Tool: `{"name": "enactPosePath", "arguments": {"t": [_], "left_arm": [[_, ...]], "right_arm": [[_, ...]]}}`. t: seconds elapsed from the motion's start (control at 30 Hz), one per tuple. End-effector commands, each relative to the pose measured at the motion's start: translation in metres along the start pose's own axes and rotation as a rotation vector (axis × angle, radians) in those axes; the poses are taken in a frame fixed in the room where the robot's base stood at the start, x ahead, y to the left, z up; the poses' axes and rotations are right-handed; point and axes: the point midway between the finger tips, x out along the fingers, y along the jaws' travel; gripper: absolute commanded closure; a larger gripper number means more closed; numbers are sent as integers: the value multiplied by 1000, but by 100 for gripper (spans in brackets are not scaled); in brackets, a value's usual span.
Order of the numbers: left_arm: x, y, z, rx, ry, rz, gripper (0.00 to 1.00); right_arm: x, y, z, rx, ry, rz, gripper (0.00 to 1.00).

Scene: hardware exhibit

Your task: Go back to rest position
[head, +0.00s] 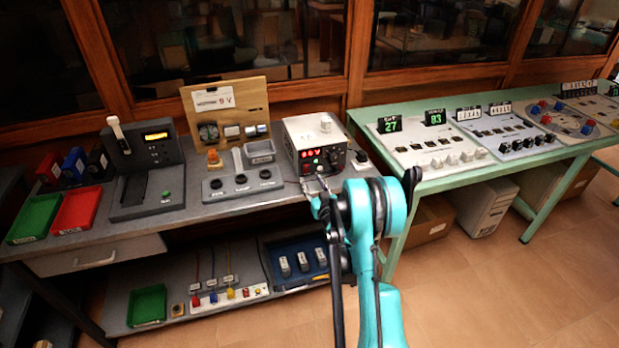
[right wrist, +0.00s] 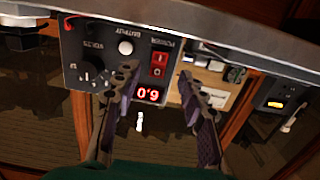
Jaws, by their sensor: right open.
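My right gripper (head: 316,192) is open and empty in the head view, in front of the grey power supply (head: 305,127) with its red display. In the right wrist view, my right gripper's two dark fingers (right wrist: 158,82) stand apart, in front of the upside-down front panel of the power supply (right wrist: 95,45). The panel's lit red display and red power switch show between the fingers. The wrist view does not make clear whether a finger touches the panel. My left gripper is in neither view.
The grey bench (head: 90,222) holds red and green trays, a meter box (head: 145,165), a switch block (head: 240,183) and a wooden board marked 9 V (head: 225,100). A lower shelf sits beneath. A green table (head: 440,175) with panels stands right.

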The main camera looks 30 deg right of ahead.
Motion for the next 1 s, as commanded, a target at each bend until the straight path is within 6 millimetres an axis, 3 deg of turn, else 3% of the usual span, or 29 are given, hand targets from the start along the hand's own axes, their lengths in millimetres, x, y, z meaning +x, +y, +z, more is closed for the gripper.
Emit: {"name": "enactPosePath", "arguments": {"t": [0.2,0.77,0.87,1.0], "left_arm": [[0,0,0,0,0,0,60],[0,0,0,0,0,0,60],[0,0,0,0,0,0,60],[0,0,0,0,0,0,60]], "right_arm": [[-22,0,0,1,0,0,59],[-24,-2,-1,0,-1,-3,59],[-26,-14,-12,0,-13,-30,59],[-36,-57,-43,-2,-67,-122,59]]}}
